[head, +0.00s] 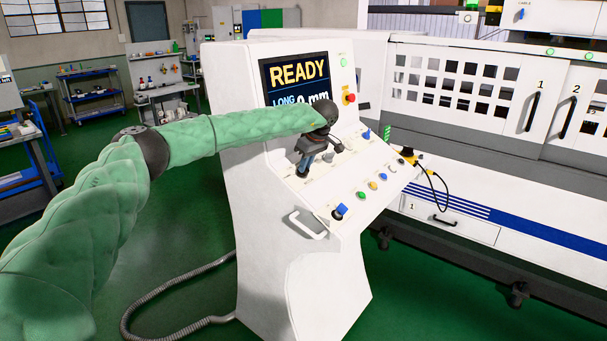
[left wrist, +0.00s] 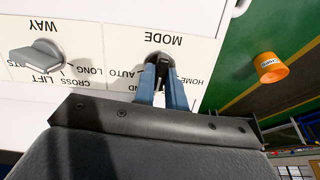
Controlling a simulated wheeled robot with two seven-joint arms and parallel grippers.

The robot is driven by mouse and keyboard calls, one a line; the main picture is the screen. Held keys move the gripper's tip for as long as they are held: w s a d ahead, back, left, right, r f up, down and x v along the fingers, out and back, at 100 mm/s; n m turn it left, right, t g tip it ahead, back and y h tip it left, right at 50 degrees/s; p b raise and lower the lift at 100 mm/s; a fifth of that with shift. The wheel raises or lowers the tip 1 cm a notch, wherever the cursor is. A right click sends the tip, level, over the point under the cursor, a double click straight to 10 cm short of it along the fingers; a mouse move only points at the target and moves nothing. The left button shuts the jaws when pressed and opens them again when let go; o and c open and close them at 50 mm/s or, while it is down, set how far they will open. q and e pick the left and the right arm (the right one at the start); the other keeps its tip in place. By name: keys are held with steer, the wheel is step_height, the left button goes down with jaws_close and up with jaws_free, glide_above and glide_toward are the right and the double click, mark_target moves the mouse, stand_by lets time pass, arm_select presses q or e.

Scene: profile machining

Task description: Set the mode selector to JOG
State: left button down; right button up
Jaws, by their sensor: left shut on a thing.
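The mode selector (left wrist: 160,61) is a dark knob under the word MODE, which appears upside down in the left wrist view. AUTO and HOME are readable beside it; another label is partly covered, and I cannot read JOG. My left gripper (left wrist: 166,84) has its two blue fingers shut on the knob, one on each side. In the head view my left gripper (head: 303,170) reaches down to the left part of the console's sloping panel, and the arm and gripper hide the selector there. The knob's exact pointing direction is hard to tell. My right gripper is not in view.
The grey WAY selector (left wrist: 38,57) sits beside the mode selector. The white console (head: 270,230) carries a READY screen (head: 297,78), a red emergency button (head: 349,98), several coloured buttons and a front handle (head: 306,226). The white machine (head: 460,110) stands right.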

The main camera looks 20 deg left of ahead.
arm_select(q)
steer(key=shift+n+b, duration=0.3)
steer(key=shift+n, duration=0.2)
steer(key=shift+f+n+b, duration=0.1)
steer(key=shift+n+b, duration=0.3)
steer(key=shift+s+n+t+b, duration=0.1)
steer(key=shift+n+t+b, duration=0.3)
steer(key=shift+n+b, duration=1.25)
steer(key=c, duration=1.3)
jaws_free()
steer(key=shift+r, duration=0.2)
steer(key=shift+d+p+v, duration=0.25)
steer(key=shift+p+v, duration=0.25)
steer(key=shift+v, duration=1.2)
steer(key=shift+d+p+v, duration=0.25)
steer(key=shift+p+v, duration=0.25)
steer(key=shift+v, duration=1.2)
